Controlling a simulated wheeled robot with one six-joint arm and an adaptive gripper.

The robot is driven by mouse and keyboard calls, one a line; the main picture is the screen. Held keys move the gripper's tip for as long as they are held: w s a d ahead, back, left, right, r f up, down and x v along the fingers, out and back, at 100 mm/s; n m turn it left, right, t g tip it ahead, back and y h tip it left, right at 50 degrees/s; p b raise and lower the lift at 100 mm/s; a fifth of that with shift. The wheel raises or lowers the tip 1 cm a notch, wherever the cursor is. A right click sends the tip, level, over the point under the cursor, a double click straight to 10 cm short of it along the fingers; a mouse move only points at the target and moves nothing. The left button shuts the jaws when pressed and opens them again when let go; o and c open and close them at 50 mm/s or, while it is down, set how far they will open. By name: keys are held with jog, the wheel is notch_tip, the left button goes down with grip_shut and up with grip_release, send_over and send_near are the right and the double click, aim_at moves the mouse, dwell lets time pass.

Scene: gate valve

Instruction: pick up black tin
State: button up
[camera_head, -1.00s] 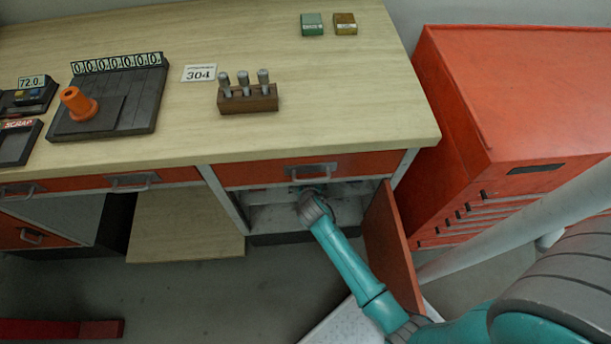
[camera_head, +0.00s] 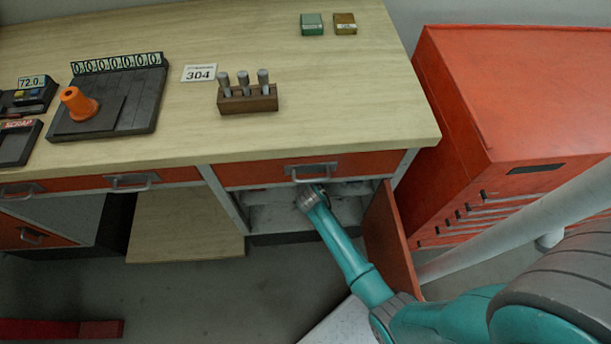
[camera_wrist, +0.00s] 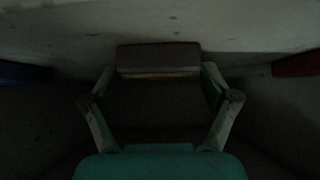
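A dark box-shaped thing (camera_wrist: 158,58), likely the black tin, shows in the wrist view, with a brownish strip across it. My gripper (camera_wrist: 160,74) has its fingers spread, one to each side of this dark thing. The light is too dim to tell whether the fingertips touch it. In the head view my gripper is hidden inside the open cabinet under the bench, and the tin cannot be seen there.
A blue thing (camera_wrist: 24,72) lies left and a red thing (camera_wrist: 296,64) right in the wrist view. The open cabinet door (camera_head: 389,240) stands right of my arm. A drawer front (camera_head: 312,168) is above the opening. An orange cabinet (camera_head: 520,90) stands at right.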

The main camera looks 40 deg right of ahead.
jog(key=c, duration=1)
jog(key=shift+r, duration=0.1)
